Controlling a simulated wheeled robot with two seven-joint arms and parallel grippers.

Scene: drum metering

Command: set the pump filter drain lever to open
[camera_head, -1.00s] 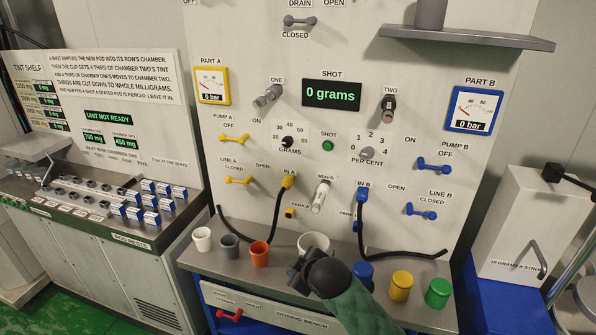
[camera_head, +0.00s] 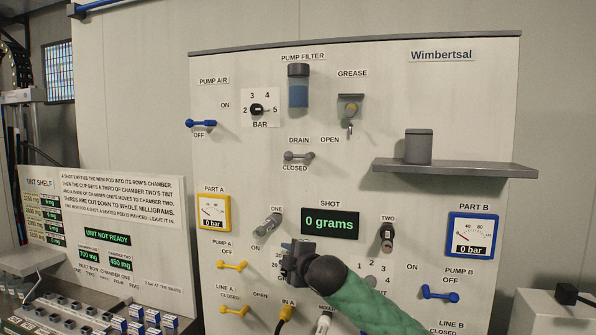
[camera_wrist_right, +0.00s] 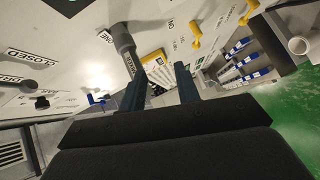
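The grey drain lever (camera_head: 298,157) sits on the white panel below the DRAIN label and above the CLOSED label, lying roughly level. OPEN is printed to its upper right. The pump filter (camera_head: 298,88), a cylinder with a dark top and blue lower part, is mounted above it. My right gripper (camera_head: 288,264) is in front of the panel, below the lever and near the grams dial, clear of the lever. In the right wrist view its two fingers (camera_wrist_right: 158,85) stand apart with nothing held between them. My left gripper is not in view.
The grey ONE valve (camera_head: 269,225) sticks out between my right gripper and the lever; it also shows close to a finger in the right wrist view (camera_wrist_right: 123,42). A grey shelf (camera_head: 455,169) juts out at right. The panel around the drain lever is clear.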

